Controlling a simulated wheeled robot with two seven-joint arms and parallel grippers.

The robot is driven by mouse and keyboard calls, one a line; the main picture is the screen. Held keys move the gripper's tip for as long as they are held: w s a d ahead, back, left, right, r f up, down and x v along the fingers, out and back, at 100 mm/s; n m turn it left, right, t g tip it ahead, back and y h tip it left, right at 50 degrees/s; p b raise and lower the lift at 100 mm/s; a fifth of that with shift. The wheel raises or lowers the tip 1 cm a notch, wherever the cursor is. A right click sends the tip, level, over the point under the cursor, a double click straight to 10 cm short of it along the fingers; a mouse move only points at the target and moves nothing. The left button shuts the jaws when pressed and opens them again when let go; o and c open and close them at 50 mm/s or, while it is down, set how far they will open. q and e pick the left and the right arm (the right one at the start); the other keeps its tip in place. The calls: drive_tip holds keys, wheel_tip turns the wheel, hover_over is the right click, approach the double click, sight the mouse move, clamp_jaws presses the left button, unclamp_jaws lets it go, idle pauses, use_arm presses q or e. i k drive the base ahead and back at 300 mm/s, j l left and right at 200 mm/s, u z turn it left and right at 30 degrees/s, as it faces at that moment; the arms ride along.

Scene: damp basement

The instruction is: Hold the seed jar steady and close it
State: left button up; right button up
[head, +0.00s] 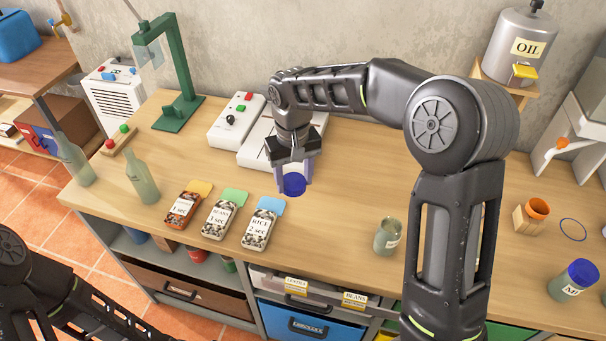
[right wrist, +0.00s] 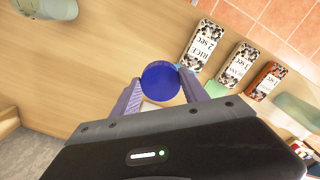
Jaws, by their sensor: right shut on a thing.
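An open glass jar (head: 387,236) with a white label stands upright on the workbench, right of the seed packets; its label is too small to read. Part of a greenish glass vessel (right wrist: 48,8), which looks like this jar, shows at the top left of the right wrist view. My right gripper (head: 294,178) is shut on a round blue lid (head: 294,185), held above the bench left of the jar and apart from it. The lid shows between both fingers in the right wrist view (right wrist: 160,81). My left arm enters at the lower left; its gripper is out of view.
Packets labelled rice (head: 258,228), beans (head: 219,219) and a third (head: 183,210) lie near the front edge. Green bottles (head: 143,178) stand at left. A control box (head: 236,121) is behind.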

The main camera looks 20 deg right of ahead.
sight(389, 232)
drive_tip(key=i+j+z, duration=0.1)
drive_tip(key=z, duration=1.15)
